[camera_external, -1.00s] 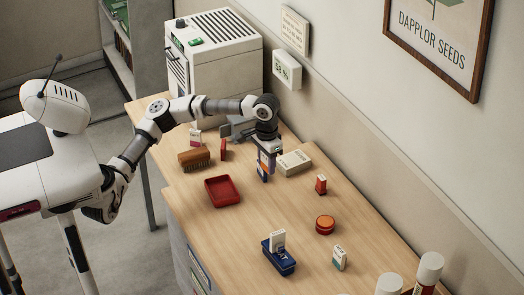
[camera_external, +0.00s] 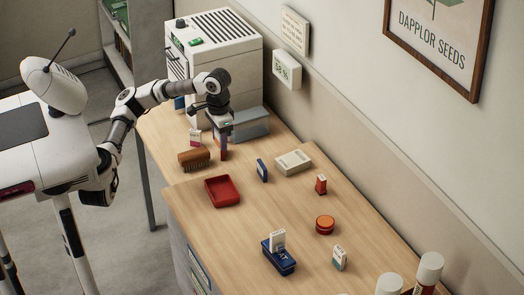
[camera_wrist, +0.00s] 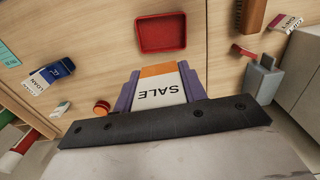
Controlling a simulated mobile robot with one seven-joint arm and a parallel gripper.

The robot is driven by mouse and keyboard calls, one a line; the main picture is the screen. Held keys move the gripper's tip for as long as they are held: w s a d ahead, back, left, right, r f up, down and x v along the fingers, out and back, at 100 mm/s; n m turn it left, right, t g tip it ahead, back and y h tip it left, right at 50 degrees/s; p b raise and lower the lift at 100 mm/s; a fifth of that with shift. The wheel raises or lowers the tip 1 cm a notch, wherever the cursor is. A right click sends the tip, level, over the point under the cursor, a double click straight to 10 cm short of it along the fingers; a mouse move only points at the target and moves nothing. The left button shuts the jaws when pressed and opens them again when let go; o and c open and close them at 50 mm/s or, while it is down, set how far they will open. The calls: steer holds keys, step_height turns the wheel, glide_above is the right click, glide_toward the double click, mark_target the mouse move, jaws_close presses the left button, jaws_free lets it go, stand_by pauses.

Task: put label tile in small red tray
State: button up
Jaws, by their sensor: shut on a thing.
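My gripper (camera_wrist: 160,88) is shut on a label tile (camera_wrist: 160,92) in the wrist view. The tile has a white face reading SALE and an orange end, and lies between the two purple fingers. In the external view my gripper (camera_external: 223,143) is at the back left of the table, beside the grey bin; the tile is too small to make out there. The small red tray (camera_external: 222,192) is empty, in front of the gripper; it also shows at the top of the wrist view (camera_wrist: 162,34).
A brown brush (camera_external: 194,160) and a pink-and-white tile (camera_external: 195,137) are near the gripper. A narrow blue item (camera_external: 262,170) stands right of the tray, by a white box (camera_external: 293,162). A blue stand (camera_external: 280,262) and orange tin (camera_external: 325,225) are farther right.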

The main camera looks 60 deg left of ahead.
steer(key=shift+s+a+f, duration=0.2)
steer(key=shift+s, duration=0.1)
steer(key=p, duration=0.3)
glide_toward(220, 193)
step_height(220, 193, down, 6)
steer(key=shift+d+r, duration=0.1)
steer(key=shift+r, duration=0.15)
steer(key=shift+f, duration=0.5)
steer(key=shift+f, duration=0.15)
steer(key=o, duration=1)
step_height(220, 193, up, 12)
steer(key=b, duration=0.2)
steer(key=shift+r+b, duration=0.2)
steer(key=shift+b, duration=0.15)
